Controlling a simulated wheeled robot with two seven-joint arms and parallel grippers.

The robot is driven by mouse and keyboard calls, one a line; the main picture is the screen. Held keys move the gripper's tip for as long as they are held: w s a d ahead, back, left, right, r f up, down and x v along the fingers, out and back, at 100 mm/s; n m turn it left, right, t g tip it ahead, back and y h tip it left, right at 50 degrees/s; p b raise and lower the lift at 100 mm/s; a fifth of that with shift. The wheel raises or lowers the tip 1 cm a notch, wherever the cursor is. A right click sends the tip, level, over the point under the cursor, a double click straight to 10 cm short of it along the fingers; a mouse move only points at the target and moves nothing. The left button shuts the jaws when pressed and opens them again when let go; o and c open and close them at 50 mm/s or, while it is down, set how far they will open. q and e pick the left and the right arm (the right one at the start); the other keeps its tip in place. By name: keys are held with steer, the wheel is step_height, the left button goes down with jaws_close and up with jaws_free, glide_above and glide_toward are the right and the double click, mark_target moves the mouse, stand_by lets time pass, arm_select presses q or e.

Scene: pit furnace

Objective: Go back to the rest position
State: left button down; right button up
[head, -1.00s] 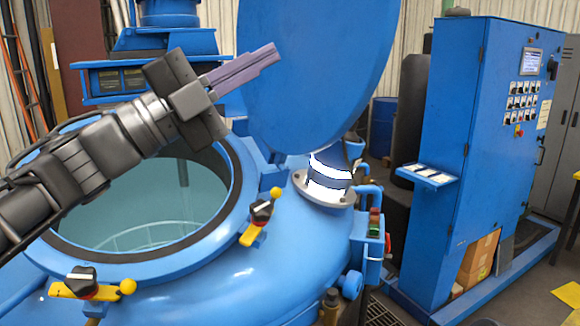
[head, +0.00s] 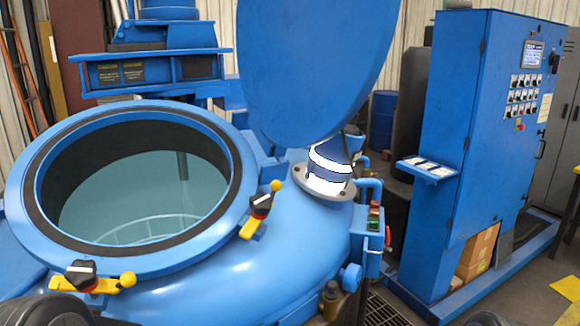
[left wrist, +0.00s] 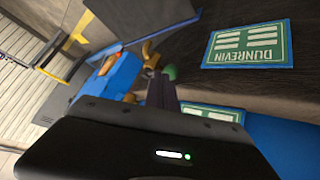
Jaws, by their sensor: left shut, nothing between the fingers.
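My left gripper (left wrist: 160,92) shows in the left wrist view with its purple fingers shut and nothing between them. My right gripper is in neither view. The blue pit furnace (head: 230,285) fills the left and middle of the head view. Its round mouth is open, with a dark ring (head: 95,243) around a pale teal inside. Its big blue lid (head: 315,65) stands raised behind the mouth.
Yellow-handled clamps (head: 92,284) and (head: 259,210) sit on the mouth's rim. A blue control cabinet (head: 480,150) with a small shelf (head: 428,168) stands right. Green DUNREVIN labels (left wrist: 247,45) show near the gripper in the wrist view. The space above the mouth is clear.

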arm_select(q)
steer(key=s+a+f+n+g, duration=0.1)
steer(key=s+f+n+g, duration=0.1)
steer(key=s+f, duration=0.7)
steer(key=s+a+f+n+g+y, duration=0.1)
steer(key=s+a+f+n+g, duration=0.1)
steer(key=s+f+g, duration=0.3)
steer(key=s+f, duration=0.4)
steer(key=s, duration=0.7)
steer(key=shift+n, duration=0.3)
steer(key=shift+a, duration=0.1)
